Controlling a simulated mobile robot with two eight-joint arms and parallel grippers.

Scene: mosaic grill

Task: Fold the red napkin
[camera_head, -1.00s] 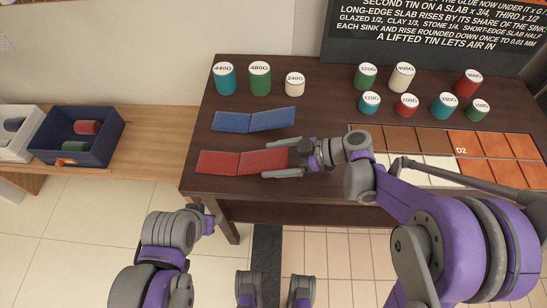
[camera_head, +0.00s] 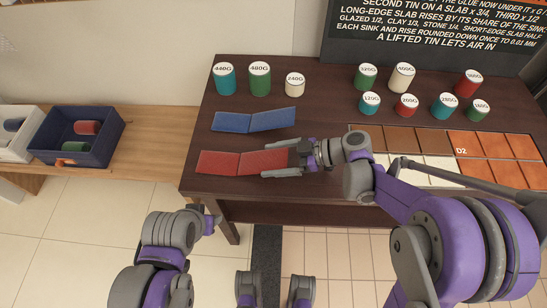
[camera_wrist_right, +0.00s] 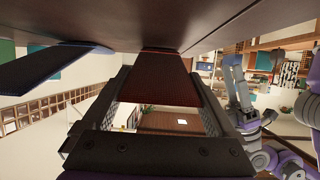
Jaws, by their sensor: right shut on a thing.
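The red napkin (camera_head: 217,162) lies near the front left of the dark table, as two panels meeting at a crease. My right gripper (camera_head: 285,162) is at the right end of its right panel, with one finger behind and one in front. It is shut on the napkin. In the right wrist view the dark red cloth (camera_wrist_right: 163,82) shows between the two fingers. The left arm (camera_head: 172,235) hangs before the table's front left corner; its fingers cannot be made out in the head view. Grey fingers of it seem to show in the right wrist view.
A blue napkin (camera_head: 232,122) lies just behind the red one. Labelled tins, such as the green 480G tin (camera_head: 260,82), stand at the back. Coloured slabs (camera_head: 438,142) lie to the right. A dark blue crate (camera_head: 92,150) stands on the wooden bench at left.

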